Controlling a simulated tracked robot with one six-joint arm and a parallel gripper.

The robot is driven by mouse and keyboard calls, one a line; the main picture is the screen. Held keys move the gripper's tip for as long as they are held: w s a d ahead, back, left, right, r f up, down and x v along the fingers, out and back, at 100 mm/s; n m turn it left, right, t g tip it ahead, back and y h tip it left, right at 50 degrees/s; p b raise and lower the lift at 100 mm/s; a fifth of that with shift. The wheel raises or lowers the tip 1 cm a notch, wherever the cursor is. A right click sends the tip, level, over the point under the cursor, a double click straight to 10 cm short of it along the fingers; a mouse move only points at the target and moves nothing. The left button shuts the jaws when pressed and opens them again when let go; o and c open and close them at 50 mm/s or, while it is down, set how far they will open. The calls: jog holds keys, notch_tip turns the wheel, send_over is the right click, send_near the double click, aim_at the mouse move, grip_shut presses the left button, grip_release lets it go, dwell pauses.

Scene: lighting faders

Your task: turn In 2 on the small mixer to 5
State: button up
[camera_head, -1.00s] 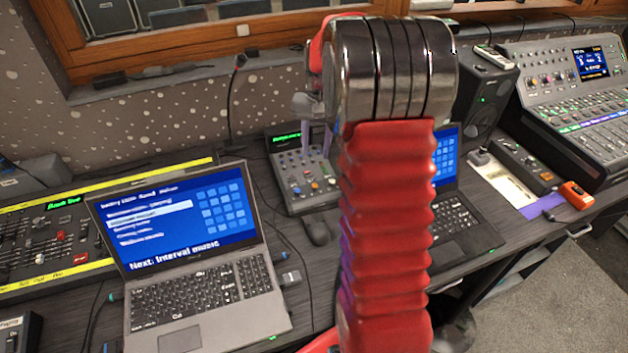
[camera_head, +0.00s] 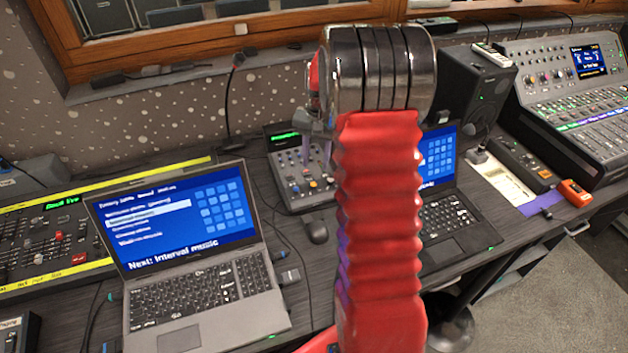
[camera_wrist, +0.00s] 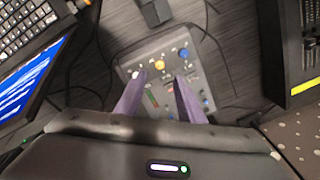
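The small mixer (camera_head: 290,190) is a grey box with a green display, standing on the desk behind and between the two laptops. It also shows in the wrist view (camera_wrist: 150,60), with an orange-yellow knob (camera_wrist: 159,65), a blue knob (camera_wrist: 184,53) and other small knobs. Its labels are too small to read, so I cannot tell which knob is In 2. My gripper (camera_wrist: 161,77) is open, its two purple fingers apart over the panel. The orange-yellow knob shows between and just beyond the fingertips. I cannot tell whether they touch anything. My arm hides part of the mixer's right side.
A laptop (camera_head: 180,215) stands at left, another laptop (camera_head: 445,215) at right, partly behind my arm. A mouse (camera_head: 317,231) lies just in front of the mixer. A gooseneck microphone (camera_head: 232,90) stands behind. A speaker (camera_head: 475,95) and a large console (camera_head: 575,110) are at right.

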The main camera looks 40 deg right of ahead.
aim_at(313, 184)
jog(key=f, duration=0.8)
jog(key=shift+w+a+f, duration=0.15)
jog(key=shift+a+f, duration=0.05)
jog(key=shift+f, duration=0.15)
jog(key=shift+c, duration=0.4)
grip_shut()
